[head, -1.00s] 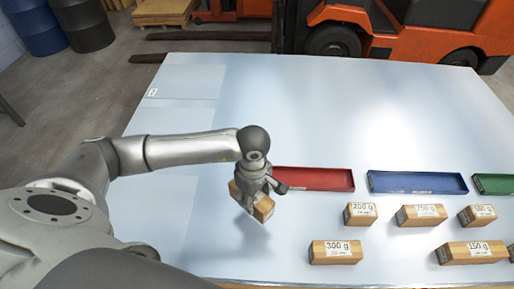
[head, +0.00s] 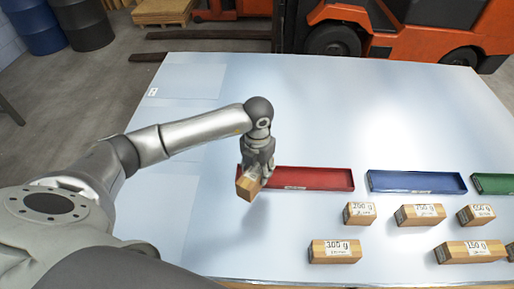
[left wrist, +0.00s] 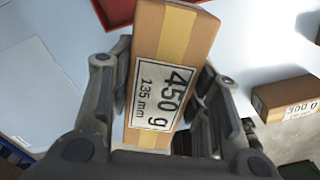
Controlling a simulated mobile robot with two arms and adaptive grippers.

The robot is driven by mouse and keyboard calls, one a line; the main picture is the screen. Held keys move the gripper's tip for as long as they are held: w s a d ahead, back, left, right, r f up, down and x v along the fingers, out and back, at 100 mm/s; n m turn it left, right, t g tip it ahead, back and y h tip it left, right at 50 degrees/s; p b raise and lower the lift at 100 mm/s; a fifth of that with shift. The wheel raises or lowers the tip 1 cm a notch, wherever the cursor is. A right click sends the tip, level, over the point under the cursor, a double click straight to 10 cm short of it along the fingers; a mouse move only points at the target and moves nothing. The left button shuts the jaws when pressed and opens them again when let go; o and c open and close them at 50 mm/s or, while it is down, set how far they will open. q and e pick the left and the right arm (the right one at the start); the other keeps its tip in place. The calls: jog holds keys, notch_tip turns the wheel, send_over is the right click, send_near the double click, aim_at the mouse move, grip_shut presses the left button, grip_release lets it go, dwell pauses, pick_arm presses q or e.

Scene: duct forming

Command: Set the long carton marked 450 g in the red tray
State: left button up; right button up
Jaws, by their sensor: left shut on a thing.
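The long carton marked 450 g (left wrist: 165,80) is held between the fingers of my left gripper (left wrist: 165,105), its label facing the wrist camera. In the head view the carton (head: 247,187) hangs below my left gripper (head: 257,172), beside the left end of the red tray (head: 315,179), and appears to be above the table. The gripper hides part of the tray's left end. The red tray (left wrist: 115,10) also shows at the top of the left wrist view. My right gripper is not in view.
A blue tray (head: 417,182) and a green tray (head: 494,184) stand right of the red one. Several cartons lie in front, including the 300 g carton (head: 335,252) and the 200 g carton (head: 360,214). The table (head: 270,100) behind the trays is clear.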

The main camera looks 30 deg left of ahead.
pick_arm(q)
jog(key=n, duration=0.1)
jog(key=w+n, duration=0.1)
jog(key=n, duration=0.1)
jog(key=a+n, duration=0.1)
jog(key=n, duration=0.1)
jog(key=shift+w+r, duration=0.2)
jog(key=shift+w, duration=0.2)
jog(key=n, duration=0.2)
jog(key=w+n, duration=0.1)
jog(key=n, duration=0.1)
jog(key=a+n, duration=0.1)
jog(key=n, duration=0.2)
jog(key=shift+w+r, duration=0.2)
jog(key=shift+w, duration=0.2)
jog(key=f+n+b, duration=0.1)
jog(key=f+n, duration=0.1)
jog(key=n, duration=0.2)
jog(key=w+a+f+n+b, duration=0.1)
jog(key=f+n+b, duration=0.1)
jog(key=n, duration=0.2)
jog(key=w+f+n+b, duration=0.1)
jog(key=f+n+b, duration=0.1)
jog(key=n, duration=0.1)
jog(key=shift+w+a+n, duration=0.25)
jog(key=shift+n, duration=0.15)
jog(key=shift+f+b, duration=0.85)
jog(key=shift+f, duration=0.85)
